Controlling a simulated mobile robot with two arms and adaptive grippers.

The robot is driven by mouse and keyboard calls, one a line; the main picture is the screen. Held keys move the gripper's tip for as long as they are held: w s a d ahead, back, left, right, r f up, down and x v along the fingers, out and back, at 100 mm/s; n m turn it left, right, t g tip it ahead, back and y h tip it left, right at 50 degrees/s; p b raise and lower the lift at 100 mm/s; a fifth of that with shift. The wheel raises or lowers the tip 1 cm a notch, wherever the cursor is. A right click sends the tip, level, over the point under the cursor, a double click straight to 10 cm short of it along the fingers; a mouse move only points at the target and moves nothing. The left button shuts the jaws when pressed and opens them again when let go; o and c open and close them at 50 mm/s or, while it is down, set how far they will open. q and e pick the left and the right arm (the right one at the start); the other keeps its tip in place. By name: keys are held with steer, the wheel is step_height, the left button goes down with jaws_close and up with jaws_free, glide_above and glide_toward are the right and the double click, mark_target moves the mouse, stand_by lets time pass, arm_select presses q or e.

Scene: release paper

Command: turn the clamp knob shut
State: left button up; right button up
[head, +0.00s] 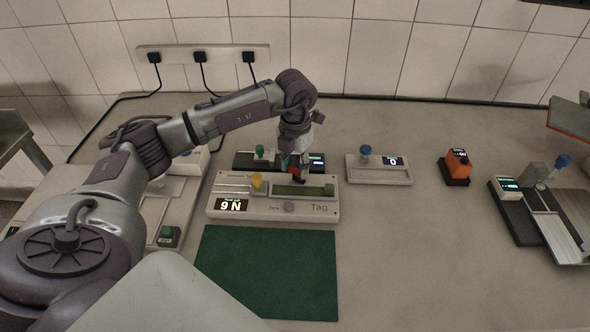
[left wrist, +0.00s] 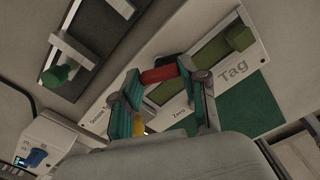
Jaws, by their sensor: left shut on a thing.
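The white device marked "Tag" (head: 272,212) lies on the bench with a yellow knob (head: 256,181), a long slot and a display reading "9 N". It also shows in the left wrist view (left wrist: 245,62), with an olive-green block (left wrist: 238,37) at one end of the slot. My left gripper (head: 297,169) points down over the back of this device. In the left wrist view its teal-padded fingers are shut on a small red bar (left wrist: 158,74), which lies across between the fingertips. Whether this bar is the clamp knob I cannot tell. The arm hides part of the gripper in the head view.
Behind is a dark device with a green knob (head: 260,151). To the right stand a white device with a blue knob (head: 365,150), an orange box (head: 457,163) and a dark-and-silver device (head: 550,215). A green mat (head: 268,272) lies in front. The bench's right front is clear.

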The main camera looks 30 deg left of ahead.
arm_select(q)
steer(key=m+b, duration=0.1)
steer(key=m, duration=0.2)
steer(key=m+b, duration=0.2)
steer(key=m, duration=0.1)
steer(key=shift+m, duration=0.3)
steer(key=m+b, duration=0.2)
steer(key=m, duration=0.1)
steer(key=shift+m, duration=0.4)
steer(key=shift+r+m+b, duration=0.1)
steer(key=shift+m+b, duration=0.2)
steer(key=shift+m, duration=0.6)
steer(key=o, duration=1.1)
steer(key=shift+o, duration=0.2)
